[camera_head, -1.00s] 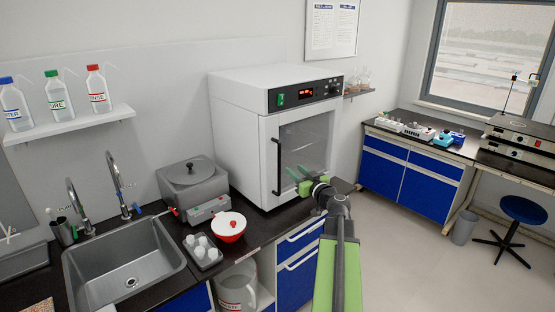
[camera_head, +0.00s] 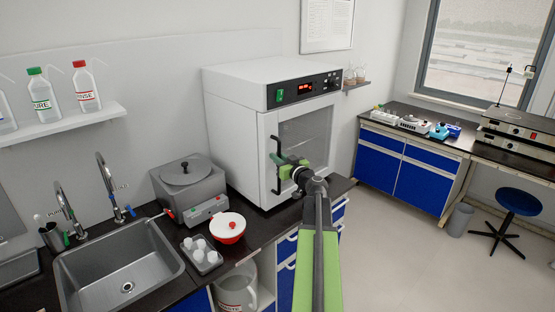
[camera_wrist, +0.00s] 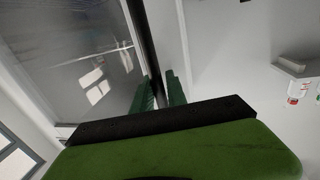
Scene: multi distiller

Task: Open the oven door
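The white oven (camera_head: 238,130) stands on the dark counter, with its glass door (camera_head: 305,135) shut. A black vertical bar handle (camera_head: 275,183) runs along the door's left side. My gripper (camera_head: 281,163) is at the middle of the handle, its green fingers a little apart. In the wrist view, my gripper (camera_wrist: 160,88) has one finger on each side of the handle's line. The handle (camera_wrist: 145,40) runs down toward the gap between them, and the glass (camera_wrist: 75,50) fills the left. Whether either finger touches the handle is hidden.
Left of the oven are a grey water bath (camera_head: 188,185), a red-and-white bowl (camera_head: 228,230), a rack of white tubes (camera_head: 200,252) and a sink (camera_head: 118,270). The floor (camera_head: 400,250) to the right is open, with a blue stool (camera_head: 520,202) farther off.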

